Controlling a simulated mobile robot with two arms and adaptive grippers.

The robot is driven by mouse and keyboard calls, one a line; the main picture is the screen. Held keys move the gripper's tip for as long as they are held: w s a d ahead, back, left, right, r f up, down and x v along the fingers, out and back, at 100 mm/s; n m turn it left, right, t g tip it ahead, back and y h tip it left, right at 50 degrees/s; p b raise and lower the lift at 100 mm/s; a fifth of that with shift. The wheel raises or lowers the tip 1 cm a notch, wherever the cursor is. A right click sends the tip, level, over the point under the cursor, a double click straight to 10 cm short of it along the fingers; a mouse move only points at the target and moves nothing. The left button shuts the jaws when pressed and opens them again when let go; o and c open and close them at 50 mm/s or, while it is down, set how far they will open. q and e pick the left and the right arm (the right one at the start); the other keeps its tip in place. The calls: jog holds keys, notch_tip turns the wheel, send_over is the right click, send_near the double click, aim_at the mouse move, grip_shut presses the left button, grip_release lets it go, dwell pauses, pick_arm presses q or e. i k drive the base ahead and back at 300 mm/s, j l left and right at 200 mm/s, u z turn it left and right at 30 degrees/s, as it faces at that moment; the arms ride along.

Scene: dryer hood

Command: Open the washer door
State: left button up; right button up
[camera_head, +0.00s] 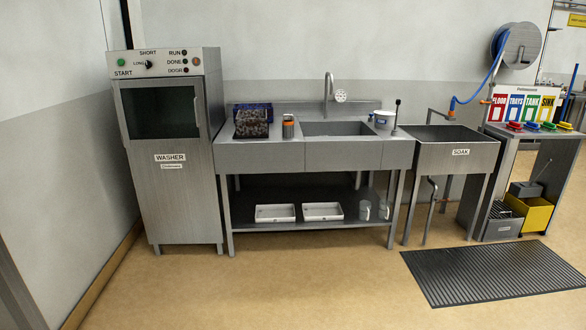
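The washer (178,200) is a tall grey steel cabinet standing at the left against the back wall, with a "WASHER" label on its front. Its door (162,110) is in the upper front, has a dark window, and looks shut. A slim vertical handle (196,107) runs along the door's right edge. Above it, a control panel (165,62) carries a green START button, a black knob marked SHORT and LONG, and RUN, DONE and DOOR lights. Neither of my grippers shows in the head view.
A soak sink (461,152) and a shelf of coloured signs lie farther right. A black mat (490,273) is on the floor. The floor before the washer is clear.

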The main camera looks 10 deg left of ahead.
aim_at(116, 87)
jog(key=i+j, duration=0.25)
jog(key=i, duration=0.25)
jog(key=i+j+u, duration=0.15)
jog(key=i, duration=0.35)
jog(key=i+j, duration=0.3)
jog(key=i, duration=0.2)
jog(key=i+j+u, duration=0.1)
jog(key=i, duration=0.4)
jog(key=j, duration=0.1)
